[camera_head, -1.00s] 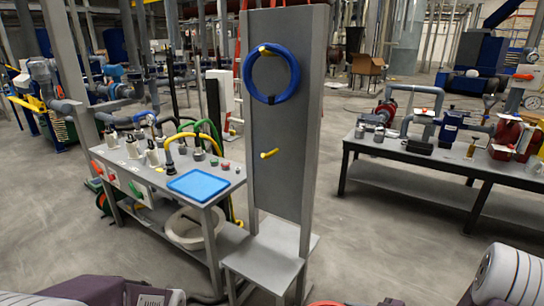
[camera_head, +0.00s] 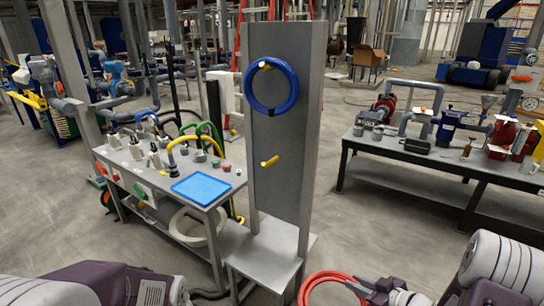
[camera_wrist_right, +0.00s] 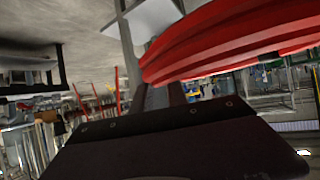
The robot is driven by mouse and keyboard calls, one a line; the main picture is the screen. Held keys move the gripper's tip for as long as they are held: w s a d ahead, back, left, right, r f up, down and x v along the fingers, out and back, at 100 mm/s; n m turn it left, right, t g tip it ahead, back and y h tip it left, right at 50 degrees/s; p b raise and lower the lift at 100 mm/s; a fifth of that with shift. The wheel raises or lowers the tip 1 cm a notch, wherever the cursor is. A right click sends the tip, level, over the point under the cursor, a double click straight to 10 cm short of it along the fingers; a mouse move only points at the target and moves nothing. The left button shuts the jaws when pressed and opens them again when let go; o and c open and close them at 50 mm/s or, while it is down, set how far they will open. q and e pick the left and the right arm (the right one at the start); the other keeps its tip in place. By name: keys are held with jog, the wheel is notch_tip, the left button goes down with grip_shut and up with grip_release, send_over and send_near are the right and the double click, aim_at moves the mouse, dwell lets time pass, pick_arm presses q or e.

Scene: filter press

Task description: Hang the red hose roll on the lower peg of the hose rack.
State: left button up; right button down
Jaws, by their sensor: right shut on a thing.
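The red hose roll (camera_head: 333,282) shows at the bottom of the head view, partly cut off by the frame edge. My right gripper (camera_head: 366,286) is shut on its right side. The roll also fills the upper right of the right wrist view (camera_wrist_right: 230,40). The grey hose rack (camera_head: 285,130) stands upright in the middle. Its lower yellow peg (camera_head: 270,161) is bare. Its upper peg (camera_head: 264,65) carries a blue hose roll (camera_head: 250,90). The red roll is low and in front of the rack, apart from the pegs. My left gripper is not in view.
A bench (camera_head: 222,193) with a blue tray (camera_head: 201,187), bottles and curved hoses stands left of the rack. A dark table (camera_head: 400,155) with pumps and tools stands to the right. The rack's low grey base shelf (camera_head: 268,262) juts forward. Floor between rack and right table is open.

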jog(key=w+d+r+m+t+h+p, duration=0.1)
jog(key=w+d+r+m+h+p, duration=0.3)
jog(key=d+r+p, duration=0.3)
jog(key=shift+w+d+t, duration=0.15)
jog(key=shift+w+t, duration=0.15)
jog(key=shift+w, duration=0.45)
